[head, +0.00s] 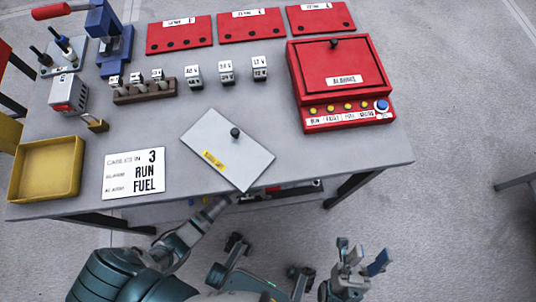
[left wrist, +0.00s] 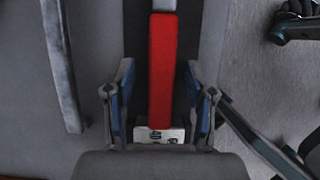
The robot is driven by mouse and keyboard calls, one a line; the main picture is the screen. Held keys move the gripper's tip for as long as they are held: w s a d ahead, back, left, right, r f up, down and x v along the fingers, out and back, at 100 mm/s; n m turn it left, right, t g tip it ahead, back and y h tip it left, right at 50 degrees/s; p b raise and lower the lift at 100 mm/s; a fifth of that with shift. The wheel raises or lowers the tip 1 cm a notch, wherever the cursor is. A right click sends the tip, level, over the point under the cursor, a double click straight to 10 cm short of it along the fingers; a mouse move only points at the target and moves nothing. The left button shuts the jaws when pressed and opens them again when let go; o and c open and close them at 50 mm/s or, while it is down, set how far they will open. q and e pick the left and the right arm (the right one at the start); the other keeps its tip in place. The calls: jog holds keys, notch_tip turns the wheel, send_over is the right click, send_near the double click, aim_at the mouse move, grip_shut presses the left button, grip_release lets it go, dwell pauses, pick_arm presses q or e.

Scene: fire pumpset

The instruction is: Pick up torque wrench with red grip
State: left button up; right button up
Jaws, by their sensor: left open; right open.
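The torque wrench shows in the left wrist view as a red grip (left wrist: 161,70) with a grey shaft above it. My left gripper (left wrist: 159,98) is open, with one blue-padded finger on each side of the grip and a visible gap at both sides. A white labelled piece lies at the grip's lower end. In the head view my left gripper (head: 228,202) is at the table's front edge, its tips partly hidden. My right gripper (head: 362,262) is open and empty, in front of the table at the lower right.
The grey table (head: 340,152) holds a tilted white plate (head: 222,145), a text card (head: 133,173), a yellow tray (head: 75,170), a red control box (head: 340,75) and small labelled blocks. A red and dark item (head: 290,190) shows below the table's front edge.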

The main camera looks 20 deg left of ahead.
pick_arm(q)
jog(key=shift+d+r, duration=0.1)
jog(key=shift+r, duration=0.05)
jog(key=shift+c, duration=0.5)
grip_shut()
jog(key=shift+r, duration=0.1)
